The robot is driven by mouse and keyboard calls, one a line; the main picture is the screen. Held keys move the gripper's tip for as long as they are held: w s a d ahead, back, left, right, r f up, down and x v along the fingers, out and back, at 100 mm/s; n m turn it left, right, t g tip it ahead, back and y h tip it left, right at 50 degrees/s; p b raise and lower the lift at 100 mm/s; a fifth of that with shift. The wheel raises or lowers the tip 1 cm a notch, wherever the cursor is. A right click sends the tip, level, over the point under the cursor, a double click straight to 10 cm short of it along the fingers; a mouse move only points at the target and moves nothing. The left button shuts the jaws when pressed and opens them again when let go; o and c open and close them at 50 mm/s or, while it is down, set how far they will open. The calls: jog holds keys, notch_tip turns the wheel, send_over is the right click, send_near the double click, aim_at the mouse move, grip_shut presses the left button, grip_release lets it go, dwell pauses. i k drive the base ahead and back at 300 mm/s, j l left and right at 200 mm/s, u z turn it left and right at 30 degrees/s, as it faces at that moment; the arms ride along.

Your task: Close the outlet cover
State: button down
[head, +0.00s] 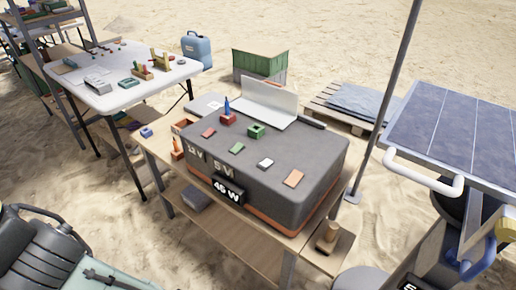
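A large dark grey box (290,165) with an orange lower band stands on a wooden table. Its front face carries the markings "12 V", "5 V" and a raised black "45 W" block (228,190). A white panel (268,98) stands upright at the back of the box, with a pale flat part in front of it. No part is clearly recognisable as the outlet cover, and I cannot tell whether the panel or the black block is it. My gripper cannot be made out in the head view.
Several small coloured blocks, including a green one (256,131), lie on the box top. A pole (385,95) and a solar panel (455,130) stand to the right. A white folding table (105,98) stands at the left, a dark seat (40,255) at the lower left. Open sand lies between.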

aim_at(262, 101)
jog(key=i+l+u, duration=0.45)
jog(key=i, duration=0.4)
